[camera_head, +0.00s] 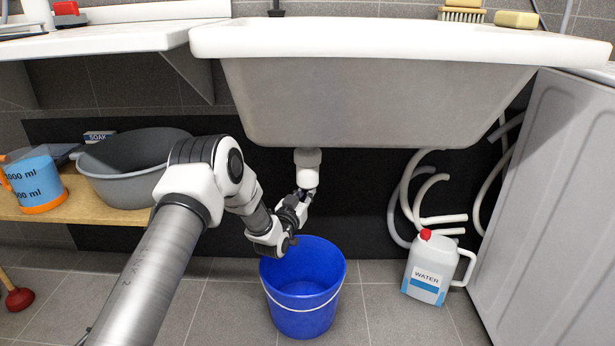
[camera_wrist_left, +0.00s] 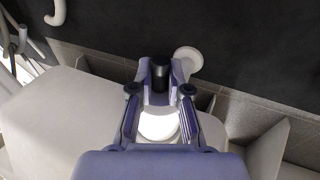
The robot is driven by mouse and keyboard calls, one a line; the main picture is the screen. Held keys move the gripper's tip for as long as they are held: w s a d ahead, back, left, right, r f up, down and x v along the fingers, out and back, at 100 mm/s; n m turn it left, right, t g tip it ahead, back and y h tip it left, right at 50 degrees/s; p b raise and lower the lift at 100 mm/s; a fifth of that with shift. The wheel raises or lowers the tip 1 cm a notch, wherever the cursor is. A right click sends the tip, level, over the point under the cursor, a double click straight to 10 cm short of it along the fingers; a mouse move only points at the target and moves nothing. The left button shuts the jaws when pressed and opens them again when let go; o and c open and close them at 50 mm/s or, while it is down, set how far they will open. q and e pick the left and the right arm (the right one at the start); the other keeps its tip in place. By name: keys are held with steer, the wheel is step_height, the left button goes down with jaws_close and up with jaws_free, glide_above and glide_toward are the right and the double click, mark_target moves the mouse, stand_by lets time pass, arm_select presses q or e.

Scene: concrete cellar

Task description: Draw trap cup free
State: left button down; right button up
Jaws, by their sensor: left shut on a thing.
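The white trap cup (camera_head: 307,179) is under the sink's grey drain fitting (camera_head: 307,157), upright. From here I cannot tell a gap between the two. My left gripper (camera_head: 303,197) reaches in from the left and is shut on the cup. In the left wrist view the cup's round white face (camera_wrist_left: 158,126) shows between the two fingers of the gripper (camera_wrist_left: 160,100). The fingers hide part of the cup. The blue bucket (camera_head: 302,290) stands on the floor below the gripper; its inside looks empty where I see it. My right gripper is not in view.
The sink (camera_head: 380,105) hangs above. Loose grey hoses (camera_head: 420,200) and a water canister (camera_head: 430,268) are to the right, beside a pale appliance (camera_head: 550,190). A low wooden shelf (camera_head: 85,208) holds a grey basin (camera_head: 130,160) and a measuring jug (camera_head: 38,180) at left.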

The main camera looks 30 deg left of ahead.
arm_select(q)
steer(key=shift+f, duration=0.2)
stand_by(0.6)
steer(key=shift+f+b, duration=0.65)
steer(key=shift+f, duration=0.25)
steer(key=shift+f, duration=0.1)
step_height(320, 180, down, 4)
steer(key=shift+r+b, duration=0.1)
steer(key=shift+b, duration=1.1)
